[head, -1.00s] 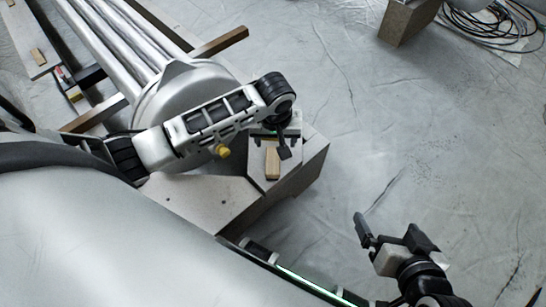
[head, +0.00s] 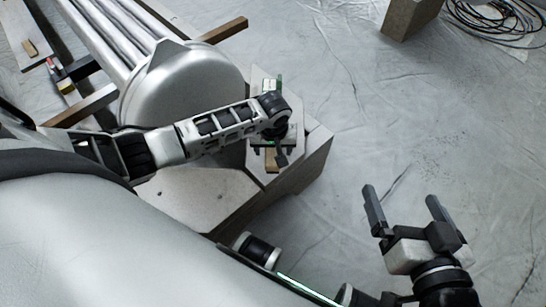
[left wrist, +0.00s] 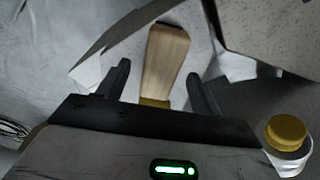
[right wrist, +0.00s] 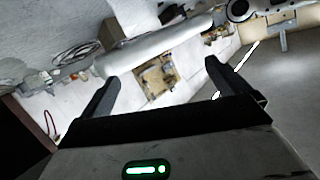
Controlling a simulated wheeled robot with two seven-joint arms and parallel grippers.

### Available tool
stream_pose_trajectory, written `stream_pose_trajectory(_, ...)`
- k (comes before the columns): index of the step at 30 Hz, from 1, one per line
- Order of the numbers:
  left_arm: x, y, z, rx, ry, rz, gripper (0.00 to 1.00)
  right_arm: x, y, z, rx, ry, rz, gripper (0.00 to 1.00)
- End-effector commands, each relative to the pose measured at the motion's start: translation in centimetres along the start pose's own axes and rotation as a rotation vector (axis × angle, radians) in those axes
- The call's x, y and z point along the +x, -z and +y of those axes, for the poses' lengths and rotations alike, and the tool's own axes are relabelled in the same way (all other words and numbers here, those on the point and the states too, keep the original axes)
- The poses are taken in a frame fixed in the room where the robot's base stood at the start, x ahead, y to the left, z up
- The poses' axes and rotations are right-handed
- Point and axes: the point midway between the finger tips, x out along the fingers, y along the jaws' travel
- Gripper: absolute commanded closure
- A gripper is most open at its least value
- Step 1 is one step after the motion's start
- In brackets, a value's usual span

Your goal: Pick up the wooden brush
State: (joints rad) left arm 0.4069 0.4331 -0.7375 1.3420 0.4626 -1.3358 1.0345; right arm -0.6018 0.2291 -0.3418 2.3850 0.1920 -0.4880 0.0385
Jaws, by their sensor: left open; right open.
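The wooden brush (head: 271,160) lies on the top of a grey block (head: 310,158), mostly hidden under my left arm in the head view. In the left wrist view its light wooden handle (left wrist: 166,62) runs between the two fingers, with a yellowish part near the gripper body. My left gripper (left wrist: 162,80) is open, one finger on each side of the handle, with gaps showing on both sides. I cannot tell how high it is above the block. My right gripper (head: 402,200) is open and empty over the floor at the lower right.
A large silver metal cylinder with pipes (head: 185,85) lies behind my left arm, among wooden beams (head: 85,103). Another block (head: 408,18) and coiled black cables (head: 490,22) are at the top right. The sheeted floor (head: 430,120) on the right is clear.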

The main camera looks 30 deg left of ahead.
Motion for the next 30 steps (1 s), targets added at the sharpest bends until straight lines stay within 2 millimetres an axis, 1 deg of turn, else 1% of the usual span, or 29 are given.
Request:
stream_pose_trajectory(1, 1.5, 0.0, -0.1, 0.0, 0.002, 0.001, 0.35, 0.2, -0.3, -0.1, 0.018, 0.012, 0.021, 0.0)
stream_pose_trajectory(3, 2.3, 0.0, -0.1, 0.0, 0.001, 0.001, 0.35, 0.3, 0.4, -0.3, 0.045, 0.029, 0.048, 0.0)
stream_pose_trajectory(5, 2.7, 0.0, -0.1, 0.0, 0.001, 0.002, 0.35, 0.3, 0.6, -0.5, 0.059, 0.036, 0.056, 0.0)
stream_pose_trajectory(17, 2.5, 0.0, -0.1, 0.001, 0.0, 0.001, 0.35, 0.2, 0.8, -0.6, 0.063, 0.037, 0.055, 0.0)
stream_pose_trajectory(30, 3.0, -0.1, -0.1, 0.0, 0.0, 0.001, 0.35, 0.2, 1.1, -0.6, 0.062, 0.037, 0.053, 0.0)
